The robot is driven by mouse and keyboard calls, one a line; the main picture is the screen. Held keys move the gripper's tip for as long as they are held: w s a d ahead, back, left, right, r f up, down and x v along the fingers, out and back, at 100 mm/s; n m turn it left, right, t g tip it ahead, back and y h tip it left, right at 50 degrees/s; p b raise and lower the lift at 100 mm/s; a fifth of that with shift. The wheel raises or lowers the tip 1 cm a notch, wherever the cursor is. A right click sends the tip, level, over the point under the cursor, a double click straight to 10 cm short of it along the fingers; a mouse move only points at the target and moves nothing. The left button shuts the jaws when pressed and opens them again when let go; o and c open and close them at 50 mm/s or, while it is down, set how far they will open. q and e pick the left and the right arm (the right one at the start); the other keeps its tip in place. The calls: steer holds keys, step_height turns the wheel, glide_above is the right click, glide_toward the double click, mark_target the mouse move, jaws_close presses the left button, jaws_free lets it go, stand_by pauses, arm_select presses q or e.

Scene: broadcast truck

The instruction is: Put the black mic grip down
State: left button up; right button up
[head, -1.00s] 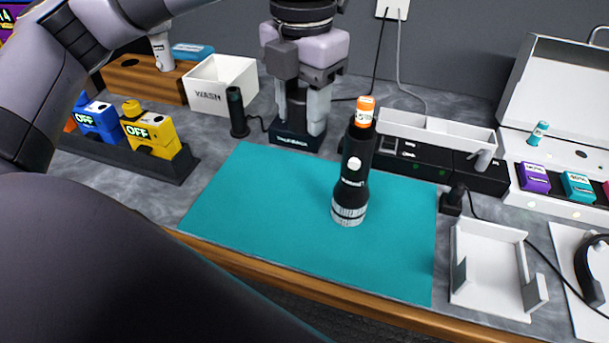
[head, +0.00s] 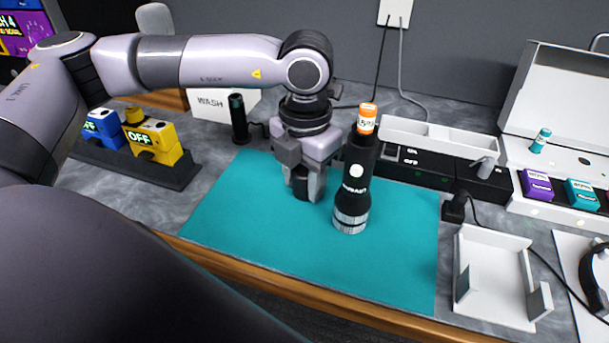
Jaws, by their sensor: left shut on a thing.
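My left gripper (head: 304,190) points down over the teal mat (head: 240,215), left of a standing black microphone. It is shut on the black mic grip (head: 303,186), a short dark cylinder mostly hidden between the fingers. The grip's lower end is at or just above the mat; I cannot tell whether it touches. The black microphone (head: 352,190) stands upright on the mat, silver mesh end down, with an orange-labelled piece (head: 367,118) at its top. The gripper is very close to its left side. My right gripper is not in view.
A white WASH bin (head: 215,103) and a black cylinder (head: 238,120) stand behind. Blue and yellow OFF units (head: 152,138) are at left. A white open tray (head: 492,265) is right of the mat. The mat's left and front are clear.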

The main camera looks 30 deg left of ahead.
mark_target(306, 170)
arm_select(q)
steer(key=shift+f+b, duration=0.5)
steer(key=shift+b, duration=0.1)
steer(key=o, duration=1.2)
steer(key=shift+r, duration=0.1)
steer(key=shift+c, duration=0.2)
steer(key=shift+r, duration=0.1)
steer(key=shift+r+p, duration=0.55)
steer(key=shift+p, duration=0.25)
step_height(306, 170, up, 12)
steer(key=shift+f, duration=0.15)
steer(key=shift+d, duration=0.1)
